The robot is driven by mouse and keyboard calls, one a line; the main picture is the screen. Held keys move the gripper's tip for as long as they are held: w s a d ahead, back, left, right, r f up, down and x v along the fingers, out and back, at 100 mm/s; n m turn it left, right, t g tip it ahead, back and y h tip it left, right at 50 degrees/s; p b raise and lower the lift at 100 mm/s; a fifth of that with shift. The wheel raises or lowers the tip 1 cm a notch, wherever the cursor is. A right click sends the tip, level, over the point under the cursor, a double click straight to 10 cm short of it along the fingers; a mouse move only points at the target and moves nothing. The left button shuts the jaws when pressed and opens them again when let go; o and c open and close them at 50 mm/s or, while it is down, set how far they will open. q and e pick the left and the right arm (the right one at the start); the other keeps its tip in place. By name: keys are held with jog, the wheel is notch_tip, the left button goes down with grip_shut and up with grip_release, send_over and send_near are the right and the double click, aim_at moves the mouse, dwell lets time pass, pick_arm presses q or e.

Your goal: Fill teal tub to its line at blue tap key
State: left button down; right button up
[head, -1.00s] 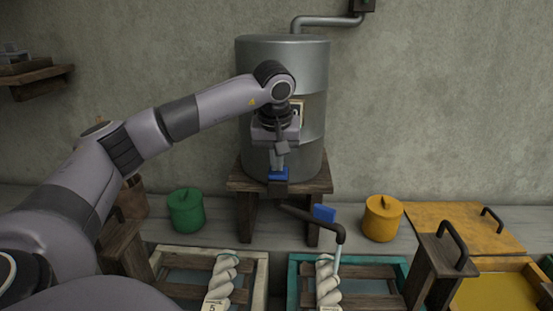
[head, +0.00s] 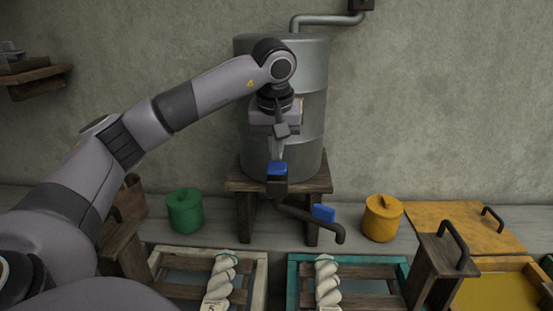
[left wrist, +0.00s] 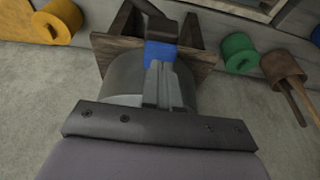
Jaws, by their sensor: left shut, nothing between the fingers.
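The teal tub (head: 292,284) stands at the front below the drum, with a wooden slatted rack and a twisted white skein (head: 327,280) inside. Its fill line and exact water level cannot be made out. A dark spout (head: 310,221) ends above its back rim, with no stream showing. The blue tap key (head: 277,168) is at the drum's foot; it also shows in the left wrist view (left wrist: 159,52). My left gripper (head: 277,152) is shut and empty, pointing down with its fingertips at the key. Whether they touch it I cannot tell. My right gripper is out of view.
A second blue piece (head: 324,213) sits by the spout. The metal drum (head: 284,60) rests on a wooden stand (head: 316,187). A green pot (head: 186,210) and yellow pot (head: 382,218) flank it. A pale tub (head: 262,280) is left of the teal one; a handled wooden block (head: 438,265) is right.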

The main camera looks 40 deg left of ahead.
pick_arm(q)
jog(key=shift+v, duration=1.75)
jog(key=shift+a, duration=0.25)
